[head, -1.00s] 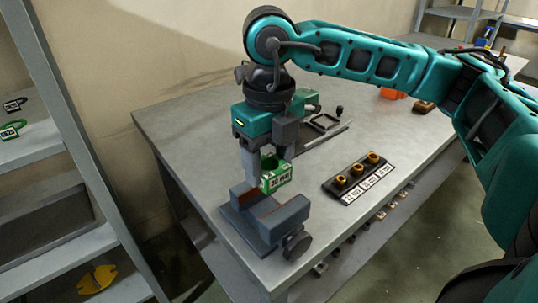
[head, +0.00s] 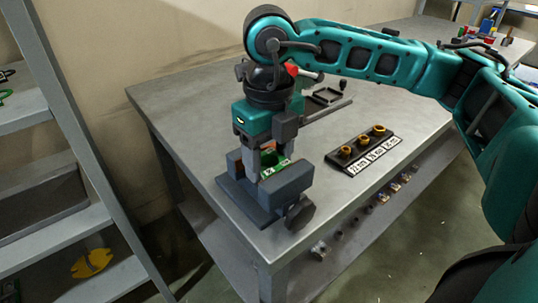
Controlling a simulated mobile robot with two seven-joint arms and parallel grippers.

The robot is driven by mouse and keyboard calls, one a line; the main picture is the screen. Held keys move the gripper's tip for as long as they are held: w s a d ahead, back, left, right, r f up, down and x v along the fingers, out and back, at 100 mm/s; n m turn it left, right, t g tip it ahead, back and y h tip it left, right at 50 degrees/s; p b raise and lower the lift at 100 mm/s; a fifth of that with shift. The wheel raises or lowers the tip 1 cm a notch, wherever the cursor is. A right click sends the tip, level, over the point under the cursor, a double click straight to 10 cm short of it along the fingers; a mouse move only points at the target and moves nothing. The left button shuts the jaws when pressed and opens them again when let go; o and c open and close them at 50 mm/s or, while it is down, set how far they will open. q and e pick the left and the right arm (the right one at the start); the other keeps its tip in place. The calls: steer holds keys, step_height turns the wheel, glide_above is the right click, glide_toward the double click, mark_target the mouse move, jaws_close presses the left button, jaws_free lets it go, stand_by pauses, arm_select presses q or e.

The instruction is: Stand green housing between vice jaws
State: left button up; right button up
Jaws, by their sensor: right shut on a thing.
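The green housing (head: 284,166) with a white label sits low between the jaws of the grey vice (head: 289,182) at the near left part of the table. Only its upper part shows; the front jaw hides the rest. My right gripper (head: 269,157) points down from above and is shut on the housing, its fingers reaching down between the jaws. I cannot tell whether the housing touches the vice bed. My left gripper is not in view.
A black rack (head: 359,150) with several brass fittings and white size labels lies right of the vice on the table (head: 200,115). A dark frame-like tool (head: 327,97) lies behind my gripper. A shelf unit (head: 75,120) stands on the left.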

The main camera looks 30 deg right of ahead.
steer(key=shift+f, duration=0.1)
steer(key=shift+f, duration=0.1)
stand_by(0.5)
steer(key=shift+f, duration=0.15)
steer(key=shift+f+b, duration=0.15)
steer(key=shift+b, duration=0.25)
steer(key=shift+f, duration=0.1)
steer(key=o, duration=1.4)
steer(key=shift+o, duration=1.1)
steer(key=shift+o, duration=0.3)
